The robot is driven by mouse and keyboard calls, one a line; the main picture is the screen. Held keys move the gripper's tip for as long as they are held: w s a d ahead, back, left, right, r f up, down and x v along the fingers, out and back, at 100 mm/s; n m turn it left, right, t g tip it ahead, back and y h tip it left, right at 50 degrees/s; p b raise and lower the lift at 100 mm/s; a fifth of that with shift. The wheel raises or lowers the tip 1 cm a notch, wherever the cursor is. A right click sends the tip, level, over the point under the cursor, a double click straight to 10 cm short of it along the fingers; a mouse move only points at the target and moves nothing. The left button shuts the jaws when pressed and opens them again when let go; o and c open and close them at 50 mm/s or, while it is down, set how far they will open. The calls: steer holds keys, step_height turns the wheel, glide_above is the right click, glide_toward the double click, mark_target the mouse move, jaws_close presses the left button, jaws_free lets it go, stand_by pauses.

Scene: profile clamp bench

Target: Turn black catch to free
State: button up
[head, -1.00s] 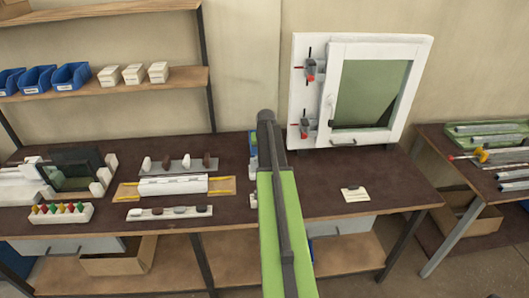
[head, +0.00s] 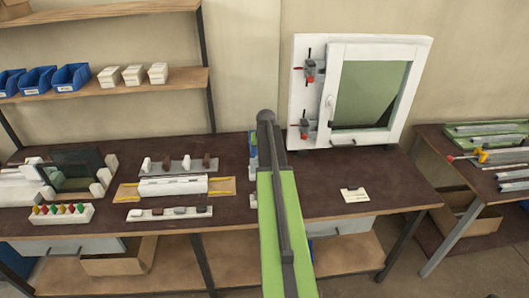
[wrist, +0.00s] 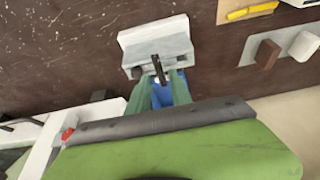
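In the wrist view a narrow black lever (wrist: 158,69), which looks like the black catch, stands on a grey and white block (wrist: 148,36) on the dark bench. My gripper (wrist: 163,84) is just in front of it, with two teal fingers apart on either side of the lever's near end. I cannot tell whether either finger touches it. A blue part (wrist: 172,90) shows between and below the fingers.
A white window frame (head: 419,62) with red-handled clamps (head: 306,122) stands right of my arm. A card (head: 353,195) lies on the bench (head: 320,177) below it. Left of my arm are rails with small blocks (head: 170,212) and a white profile on an orange base (head: 222,187).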

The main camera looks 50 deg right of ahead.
steer(key=p+v, duration=1.5)
steer(key=v, duration=0.2)
steer(key=shift+f, duration=0.15)
steer(key=w+a+f+n+y+b, duration=0.15)
steer(key=w+a+f+b, duration=0.25)
steer(key=a, duration=0.6)
steer(key=w+a+f+n+b, duration=0.2)
steer(key=w+a+f+b, duration=0.15)
steer(key=a, duration=0.55)
steer(key=w+a+f+n+b, duration=0.2)
steer(key=w+a+f+b, duration=0.2)
steer(key=a, duration=0.6)
steer(key=s+a+f+n+y+b, duration=0.1)
steer(key=a+f+b, duration=0.1)
steer(key=a, duration=0.5)
steer(key=s+a+f+n+b, duration=0.1)
steer(key=s+a+f+b, duration=0.15)
steer(key=a, duration=0.45)
steer(key=s+a+f+g, duration=0.2)
steer(key=s+a+g, duration=0.1)
steer(key=s+a, duration=0.4)
steer(key=s, duration=0.3)
steer(key=shift+a+n+b, duration=0.15)
steer(key=shift+n+b, duration=0.15)
steer(key=shift+n, duration=0.05)
